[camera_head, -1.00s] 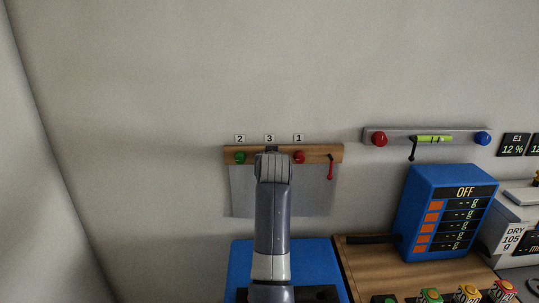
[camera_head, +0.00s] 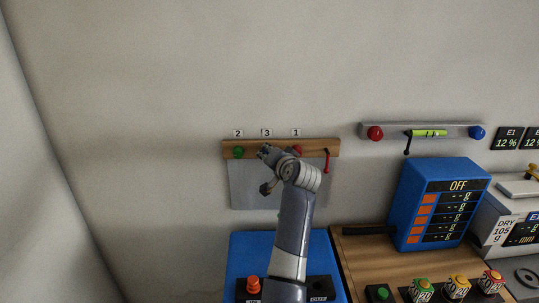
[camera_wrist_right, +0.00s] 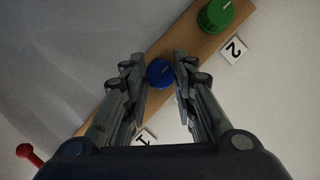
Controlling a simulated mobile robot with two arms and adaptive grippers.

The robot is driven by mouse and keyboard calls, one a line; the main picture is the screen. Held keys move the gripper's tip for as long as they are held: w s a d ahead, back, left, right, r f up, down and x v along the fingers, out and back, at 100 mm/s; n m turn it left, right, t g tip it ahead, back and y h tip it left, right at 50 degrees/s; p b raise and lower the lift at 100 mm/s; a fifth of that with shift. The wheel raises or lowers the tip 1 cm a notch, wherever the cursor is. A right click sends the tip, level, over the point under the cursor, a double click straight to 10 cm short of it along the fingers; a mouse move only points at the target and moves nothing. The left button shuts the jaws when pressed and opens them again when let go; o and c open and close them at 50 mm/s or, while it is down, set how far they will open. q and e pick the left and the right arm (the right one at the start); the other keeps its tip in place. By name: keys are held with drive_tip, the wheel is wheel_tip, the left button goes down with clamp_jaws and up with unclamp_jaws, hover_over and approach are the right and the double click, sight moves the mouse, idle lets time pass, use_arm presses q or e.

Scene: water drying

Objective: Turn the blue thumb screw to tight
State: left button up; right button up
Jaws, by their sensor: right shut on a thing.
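The blue thumb screw (camera_wrist_right: 160,73) is a round knob with a pale line on its face. It sits on a wooden wall strip (camera_head: 317,148), and my right gripper hides it in the head view. My right gripper (camera_wrist_right: 160,70) is shut on it, with one finger on each side of the knob. In the head view my right gripper (camera_head: 266,154) is at the strip under the label 3 (camera_head: 267,133). The knob's line points up and to the right in the wrist view. My left gripper is not in view.
A green knob (camera_head: 238,152) is left of the gripper and a red knob (camera_head: 297,150) close on its right. A red lever (camera_head: 327,161) hangs at the strip's right end. A grey bar (camera_head: 455,131) with knobs and a blue display box (camera_head: 441,203) stand further right.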

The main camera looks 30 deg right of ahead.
idle(0.3)
drive_tip(key=o, duration=1.1)
drive_tip(key=shift+f, duration=0.1)
drive_tip(key=shift+c, duration=0.2)
drive_tip(key=v, duration=0.7)
drive_tip(key=shift+s, duration=0.2)
